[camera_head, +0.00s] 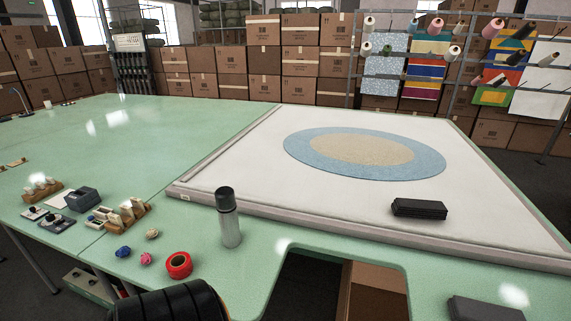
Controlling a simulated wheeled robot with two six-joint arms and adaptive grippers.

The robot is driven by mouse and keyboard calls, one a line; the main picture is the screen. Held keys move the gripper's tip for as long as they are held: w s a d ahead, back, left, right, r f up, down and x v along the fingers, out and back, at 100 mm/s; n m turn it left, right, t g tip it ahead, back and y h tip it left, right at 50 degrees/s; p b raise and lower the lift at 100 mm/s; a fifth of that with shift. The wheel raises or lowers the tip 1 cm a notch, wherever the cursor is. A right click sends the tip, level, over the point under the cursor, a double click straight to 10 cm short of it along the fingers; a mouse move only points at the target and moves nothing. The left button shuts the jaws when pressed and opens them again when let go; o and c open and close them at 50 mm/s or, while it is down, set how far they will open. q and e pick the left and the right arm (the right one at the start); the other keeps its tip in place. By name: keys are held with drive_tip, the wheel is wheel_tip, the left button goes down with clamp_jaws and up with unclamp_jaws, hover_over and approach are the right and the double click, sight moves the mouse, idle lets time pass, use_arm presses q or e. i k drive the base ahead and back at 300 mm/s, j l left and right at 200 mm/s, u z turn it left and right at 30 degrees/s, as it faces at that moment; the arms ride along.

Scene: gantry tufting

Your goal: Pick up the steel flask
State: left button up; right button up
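The steel flask (229,222) stands upright on the green table near its front edge. It has a silver body and a black cap. It is next to the front left part of the white framed panel, and nothing holds it. Neither of my grippers can be made out in the head view.
A red tape roll (179,265), a blue yarn ball (123,252) and a pink one (146,258) lie left of the flask. A black block (419,208) lies on the white panel (300,185). The table (150,140) has a front cutout.

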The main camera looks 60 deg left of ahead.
sight(227, 208)
drive_tip(key=u, duration=2.2)
